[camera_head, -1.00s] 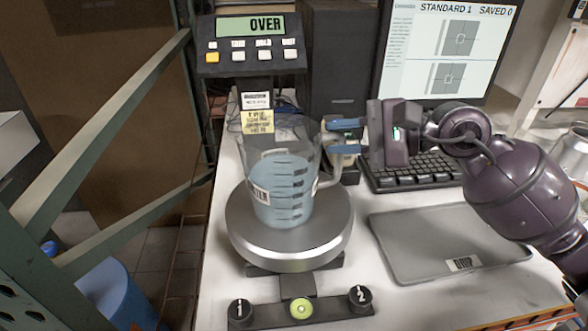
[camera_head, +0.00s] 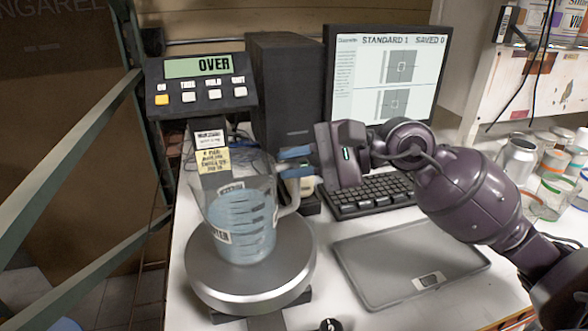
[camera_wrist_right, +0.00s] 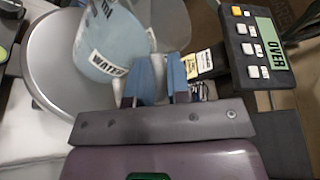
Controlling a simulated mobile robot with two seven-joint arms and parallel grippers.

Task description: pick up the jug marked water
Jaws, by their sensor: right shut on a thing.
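The clear measuring jug (camera_head: 240,222) holds pale blue liquid and has black marks and a white label reading "WATER"; the label also shows on the jug in the right wrist view (camera_wrist_right: 107,62). It stands on the round grey scale plate (camera_head: 205,283), and I see no gap under it. My right gripper (camera_head: 293,162) comes in from the right with its blue fingers shut on the jug's handle (camera_head: 290,197). In the right wrist view, the gripper (camera_wrist_right: 161,72) partly hides the handle. My left gripper is not in view.
The scale display (camera_head: 203,66) reads "OVER" behind the jug. A dark speaker-like box (camera_head: 288,95), a monitor (camera_head: 388,85) and a keyboard (camera_head: 370,195) stand behind and right. A flat grey pad (camera_head: 405,262) lies at right. Jars and a can (camera_head: 516,158) stand far right.

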